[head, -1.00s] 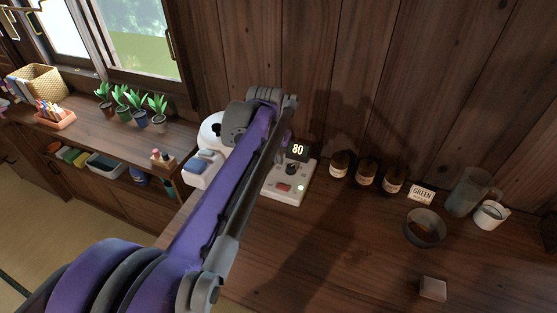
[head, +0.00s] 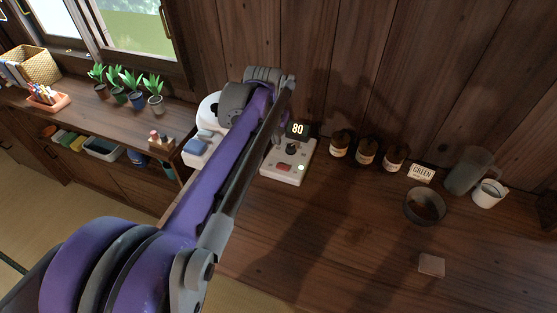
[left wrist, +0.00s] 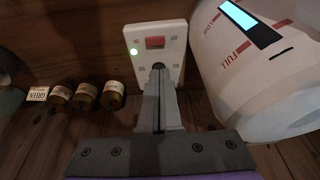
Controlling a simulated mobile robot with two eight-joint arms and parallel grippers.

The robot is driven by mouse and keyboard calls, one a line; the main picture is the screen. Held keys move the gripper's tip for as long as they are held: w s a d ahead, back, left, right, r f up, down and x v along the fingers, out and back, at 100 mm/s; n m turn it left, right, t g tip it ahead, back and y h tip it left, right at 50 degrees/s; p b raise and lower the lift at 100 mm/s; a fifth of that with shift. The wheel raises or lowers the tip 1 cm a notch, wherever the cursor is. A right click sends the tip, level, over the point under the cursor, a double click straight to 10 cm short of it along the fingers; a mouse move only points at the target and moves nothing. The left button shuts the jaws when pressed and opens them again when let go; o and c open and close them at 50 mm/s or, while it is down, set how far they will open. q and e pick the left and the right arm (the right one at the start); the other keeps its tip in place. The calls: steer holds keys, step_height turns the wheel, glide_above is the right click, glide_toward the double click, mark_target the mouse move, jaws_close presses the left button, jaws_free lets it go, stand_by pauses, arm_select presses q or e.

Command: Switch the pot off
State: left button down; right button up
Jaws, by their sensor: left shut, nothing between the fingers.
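The white pot (left wrist: 255,75) fills the right of the left wrist view, with a lit window and FULL mark; in the head view my arm partly hides the white pot (head: 207,108). A pale control panel (head: 275,172) lies beside it on the counter, with a red switch (head: 284,167), a lit lamp (head: 301,168), a dark knob (head: 291,149) and a display reading 80 (head: 297,129). The wrist view shows the red switch (left wrist: 155,42) and green lamp (left wrist: 134,52). My left gripper (left wrist: 158,70) is shut and empty, its tips over the knob area; contact is unclear.
Several brown jars (head: 366,150) stand right of the panel, then a GREEN card (head: 421,172), a dark bowl (head: 424,206), a clear pitcher (head: 470,171) and a white mug (head: 488,194). A small block (head: 431,265) lies in front. Potted plants (head: 135,98) stand on the left shelf.

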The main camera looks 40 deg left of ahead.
arm_select(q)
glide_toward(280, 165)
steer(key=x, duration=0.5)
steer(key=shift+w+a+f+b, duration=0.15)
steer(key=shift+f+b, duration=0.05)
steer(key=shift+b, duration=0.2)
steer(key=shift+f, duration=0.5)
